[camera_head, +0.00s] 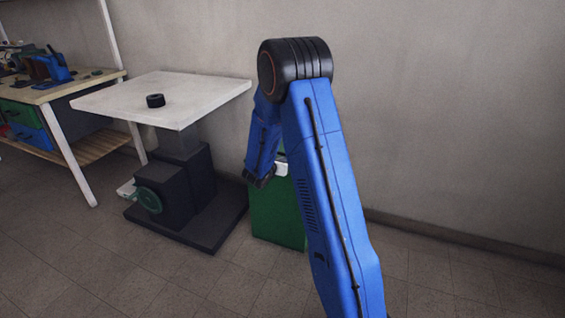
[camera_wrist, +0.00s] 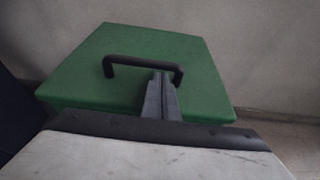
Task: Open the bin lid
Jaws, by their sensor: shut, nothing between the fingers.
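The green bin (camera_head: 275,215) stands on the floor by the wall, partly hidden behind my arm in the head view. In the wrist view its flat green lid (camera_wrist: 150,50) fills the middle and appears closed. A black bar handle (camera_wrist: 130,62) rises from the lid. My gripper (camera_wrist: 160,80) is shut and empty, its grey fingers close together at the right part of the handle. The fingertips overlap the bar in the picture; I cannot tell whether they touch it. In the head view my gripper (camera_head: 282,169) shows only as a small pale part over the bin.
A white-topped lift table (camera_head: 190,95) with a dark base and a small black ring (camera_head: 155,100) on top stands left of the bin. A workbench (camera_head: 60,95) is at the far left. The wall (camera_head: 450,110) is behind; the floor to the right is clear.

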